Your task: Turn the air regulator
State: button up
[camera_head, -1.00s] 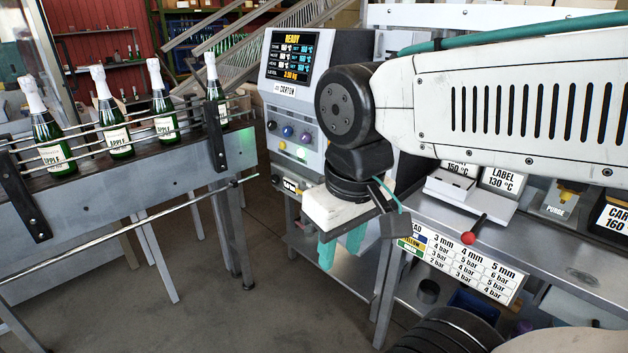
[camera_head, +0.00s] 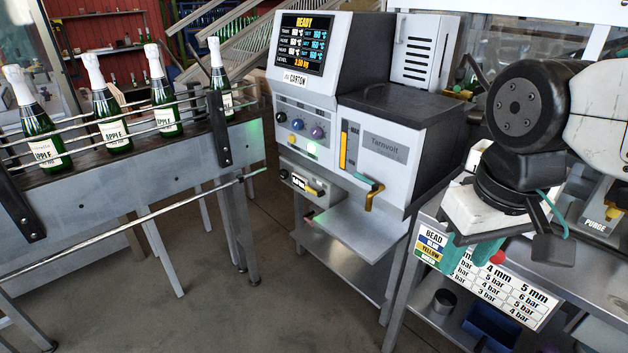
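The grey Tarnvolt machine (camera_head: 385,150) stands in the centre with a lit READY screen (camera_head: 303,43). I cannot tell which part is the air regulator. My gripper (camera_head: 472,257) points down at the right, in front of the bar chart (camera_head: 492,284). Its teal fingers are apart with nothing seen between them. It is well to the right of the knobs and touches none of them.
A conveyor (camera_head: 150,180) with several green foil-topped bottles runs along the left. Floor at lower centre is clear.

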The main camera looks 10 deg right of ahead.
aim_at(284, 174)
jog(key=k, duration=0.4)
jog(key=u, duration=1.15)
jog(key=i, duration=1.3)
jog(key=z, duration=0.85)
jog(key=i, duration=0.35)
jog(key=z, duration=0.5)
